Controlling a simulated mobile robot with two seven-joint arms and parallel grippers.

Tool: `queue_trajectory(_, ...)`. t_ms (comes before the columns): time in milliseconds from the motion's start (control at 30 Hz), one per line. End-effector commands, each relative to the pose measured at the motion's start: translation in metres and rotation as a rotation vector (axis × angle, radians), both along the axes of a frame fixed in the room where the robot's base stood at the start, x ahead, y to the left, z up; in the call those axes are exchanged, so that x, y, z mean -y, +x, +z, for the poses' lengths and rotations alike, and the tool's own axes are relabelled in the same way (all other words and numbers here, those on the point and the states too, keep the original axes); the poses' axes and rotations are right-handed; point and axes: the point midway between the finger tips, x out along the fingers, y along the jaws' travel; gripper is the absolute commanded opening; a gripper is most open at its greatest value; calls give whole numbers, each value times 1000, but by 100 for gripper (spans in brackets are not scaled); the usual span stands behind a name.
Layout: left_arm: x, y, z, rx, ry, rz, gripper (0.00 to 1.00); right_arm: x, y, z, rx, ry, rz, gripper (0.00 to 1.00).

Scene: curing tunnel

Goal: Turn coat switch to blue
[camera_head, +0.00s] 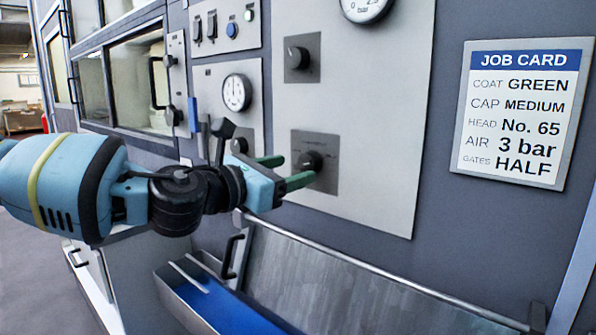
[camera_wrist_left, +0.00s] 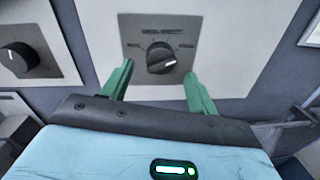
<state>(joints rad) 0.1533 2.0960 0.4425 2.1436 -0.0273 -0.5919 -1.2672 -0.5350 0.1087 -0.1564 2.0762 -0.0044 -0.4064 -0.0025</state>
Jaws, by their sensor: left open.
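A black rotary knob (camera_head: 312,161) sits on a dark square plate on the light panel, in front of my left gripper. The same knob (camera_wrist_left: 160,58) shows in the left wrist view, its white pointer line aimed right and slightly up. Small labels around it are too blurred to read, so I cannot tell if it is the coat switch. My left gripper (camera_head: 293,171) is open, its green fingers reaching toward the knob. In the left wrist view the gripper (camera_wrist_left: 158,70) has one finger to each side of the knob, seemingly short of it. My right gripper is not in view.
Another knob (camera_head: 297,57) sits higher on the panel. A job card (camera_head: 522,112) at right reads coat GREEN. A gauge (camera_head: 236,92) is at left. Below are a sloped metal cover (camera_head: 350,285) and a blue-lined tray (camera_head: 215,300). A neighbouring knob (camera_wrist_left: 17,58) shows at left.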

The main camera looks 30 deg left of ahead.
Motion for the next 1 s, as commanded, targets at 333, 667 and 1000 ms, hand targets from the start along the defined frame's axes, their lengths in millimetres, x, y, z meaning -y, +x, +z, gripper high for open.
queue_trajectory(333,6,27,-1,-1,-1,0,60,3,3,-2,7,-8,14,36)
queue_trajectory(667,6,28,0,0,-1,-1,57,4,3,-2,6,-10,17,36)
queue_trajectory(1000,6,28,0,0,-1,0,16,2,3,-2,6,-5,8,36)
